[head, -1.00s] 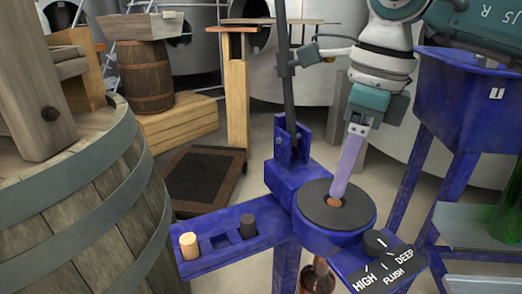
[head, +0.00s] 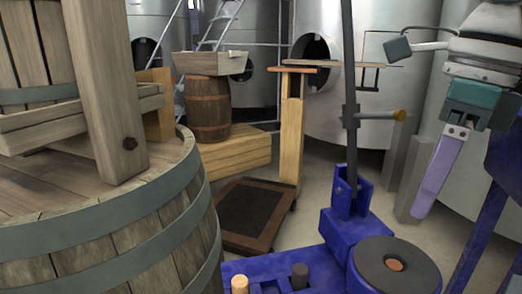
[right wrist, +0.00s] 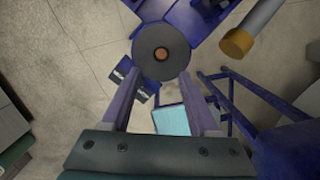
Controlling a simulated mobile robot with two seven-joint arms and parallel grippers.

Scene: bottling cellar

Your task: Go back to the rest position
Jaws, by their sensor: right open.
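My right gripper (head: 430,205) is at the right of the head view, with its lilac fingers pointing down and to the left. In the right wrist view (right wrist: 163,105) its two fingers stand wide apart with nothing between them. In the head view it is to the upper right of the blue corking stand's dark round disc (head: 395,265), apart from it. The disc has a cork-coloured centre and also shows beyond the fingertips in the right wrist view (right wrist: 175,42). My left gripper is in no frame.
A large wooden barrel press (head: 110,235) fills the left. A blue rack holds a light cork (head: 239,284) and a dark one (head: 299,275). Steel tanks stand behind. A dark-topped trolley (head: 248,212) is on the floor.

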